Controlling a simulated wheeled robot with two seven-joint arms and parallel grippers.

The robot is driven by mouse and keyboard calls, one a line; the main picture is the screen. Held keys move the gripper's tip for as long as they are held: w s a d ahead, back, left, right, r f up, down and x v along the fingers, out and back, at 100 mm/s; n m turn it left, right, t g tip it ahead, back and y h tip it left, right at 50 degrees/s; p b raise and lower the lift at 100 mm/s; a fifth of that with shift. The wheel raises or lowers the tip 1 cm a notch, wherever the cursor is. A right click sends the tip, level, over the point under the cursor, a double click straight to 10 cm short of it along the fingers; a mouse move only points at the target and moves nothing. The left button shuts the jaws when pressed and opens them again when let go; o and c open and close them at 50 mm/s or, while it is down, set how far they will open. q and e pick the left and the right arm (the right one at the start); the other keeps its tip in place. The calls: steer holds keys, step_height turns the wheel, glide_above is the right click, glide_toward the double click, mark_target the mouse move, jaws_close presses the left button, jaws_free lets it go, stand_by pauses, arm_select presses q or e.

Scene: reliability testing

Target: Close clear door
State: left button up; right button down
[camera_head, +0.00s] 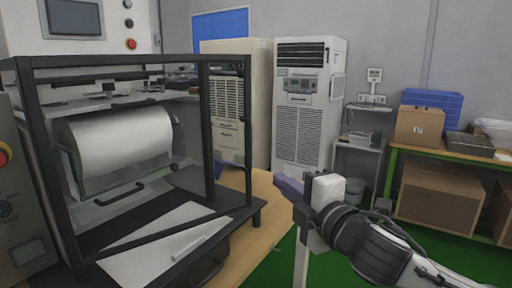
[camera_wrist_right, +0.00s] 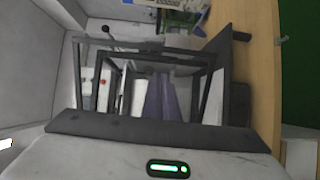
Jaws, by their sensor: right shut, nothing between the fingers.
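The clear door is a see-through panel in a black frame (camera_head: 208,135) on the front of the machine enclosure, at the left of the head view. A silver drum (camera_head: 118,140) shows through the enclosure. I cannot tell how far the door stands open. My right gripper (camera_head: 288,187) is shut and empty, with purple fingers, to the right of the enclosure and apart from it. In the right wrist view the shut purple fingers (camera_wrist_right: 160,95) point towards black frame bars (camera_wrist_right: 205,75); depth there is hard to judge. My left gripper is not in view.
The enclosure stands on a wooden table (camera_head: 262,190). A white sheet (camera_head: 135,262) lies on its base. Behind stands a white cabinet (camera_head: 300,135). A green-edged workbench (camera_head: 462,160) carries a cardboard box (camera_head: 420,127) and blue crates (camera_head: 432,98) at right. Green floor shows below.

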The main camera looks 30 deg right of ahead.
steer(key=w+d+r, duration=0.1)
steer(key=w+d, duration=0.1)
steer(key=w, duration=1.1)
steer(key=shift+w+d+p, duration=0.25)
steer(key=shift+w+p, duration=0.05)
steer(key=shift+w, duration=0.1)
